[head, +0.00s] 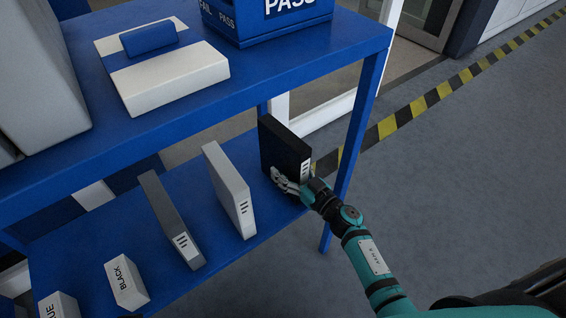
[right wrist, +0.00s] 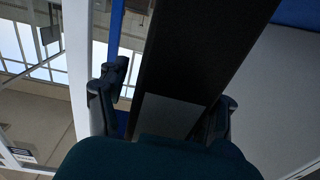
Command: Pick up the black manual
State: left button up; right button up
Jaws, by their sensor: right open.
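The black manual (head: 281,146) stands upright at the right end of the lower blue shelf in the head view. It also fills the middle of the right wrist view (right wrist: 195,60). My right gripper (head: 283,181) is at the manual's near spine edge. In the right wrist view my right gripper (right wrist: 170,97) is open, with one finger on each side of the manual. A gap shows beside the left finger; whether the right finger touches the manual I cannot tell. My left gripper is not in view.
A white manual (head: 228,188) and a grey manual (head: 172,222) stand left of the black one. Small boxes, one labelled BLACK (head: 127,283), sit at the lower left. The upper blue shelf (head: 300,58) overhangs behind; a blue post (head: 354,135) stands close on the right.

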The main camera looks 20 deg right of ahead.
jog(key=shift+w+a, duration=0.15)
jog(key=shift+w, duration=0.2)
jog(key=shift+c, duration=0.2)
grip_shut()
jog(key=shift+r, duration=0.1)
